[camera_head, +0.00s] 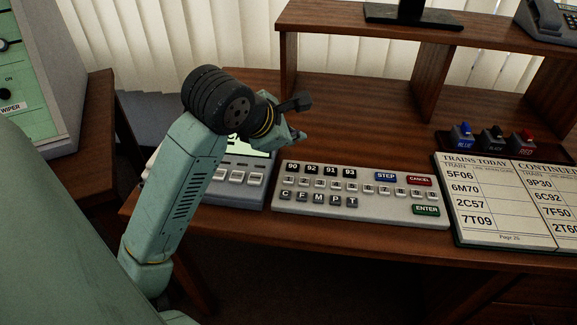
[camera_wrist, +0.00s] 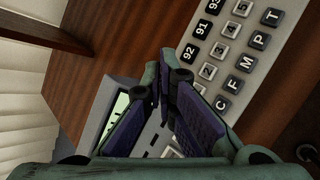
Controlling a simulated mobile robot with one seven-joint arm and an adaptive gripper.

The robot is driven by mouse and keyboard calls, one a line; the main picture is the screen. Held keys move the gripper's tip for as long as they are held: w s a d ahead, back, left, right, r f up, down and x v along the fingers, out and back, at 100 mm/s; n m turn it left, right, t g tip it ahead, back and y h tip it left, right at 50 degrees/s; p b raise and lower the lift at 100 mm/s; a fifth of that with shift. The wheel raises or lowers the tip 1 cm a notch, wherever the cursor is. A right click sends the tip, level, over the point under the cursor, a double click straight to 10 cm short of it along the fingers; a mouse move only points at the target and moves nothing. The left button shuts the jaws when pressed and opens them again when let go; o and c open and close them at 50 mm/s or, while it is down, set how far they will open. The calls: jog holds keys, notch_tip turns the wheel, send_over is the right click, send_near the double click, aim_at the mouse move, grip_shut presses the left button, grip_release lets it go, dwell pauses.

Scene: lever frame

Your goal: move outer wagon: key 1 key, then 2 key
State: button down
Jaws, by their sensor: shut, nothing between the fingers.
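A grey keypad (camera_head: 385,209) lies on the wooden desk. Its number row starts at the left with the 1 key (camera_head: 289,181), then the 2 key (camera_head: 304,183). In the wrist view the 2 key (camera_wrist: 208,72) shows clear, just right of the fingers. The 1 key (camera_wrist: 198,89) is at the edge of the right finger. My gripper (camera_head: 299,120) is above the left end of the keypad, apart from it. In the wrist view my gripper (camera_wrist: 165,76) is shut and empty, and its fingers hide the 90 key.
A small unit with a display (camera_head: 240,175) stands left of the keypad, partly behind my arm. A train book (camera_head: 500,203) lies to the right, with blue, black and red stamps (camera_head: 492,138) behind it. A wooden shelf (camera_head: 430,65) rises at the back.

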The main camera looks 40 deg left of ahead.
jog(key=b, duration=0.3)
send_over(291, 181)
notch_tip(291, 181, down, 7)
jog(key=shift+f, duration=0.1)
jog(key=shift+f+b, duration=0.7)
jog(key=shift+b, duration=0.15)
jog(key=shift+f, duration=0.15)
dwell(0.6)
jog(key=shift+f+b, duration=0.3)
jog(key=shift+b, duration=0.6)
jog(key=shift+f+b, duration=0.35)
jog(key=shift+b, duration=0.35)
jog(key=shift+r, duration=0.1)
dwell(0.6)
jog(key=shift+r, duration=0.7)
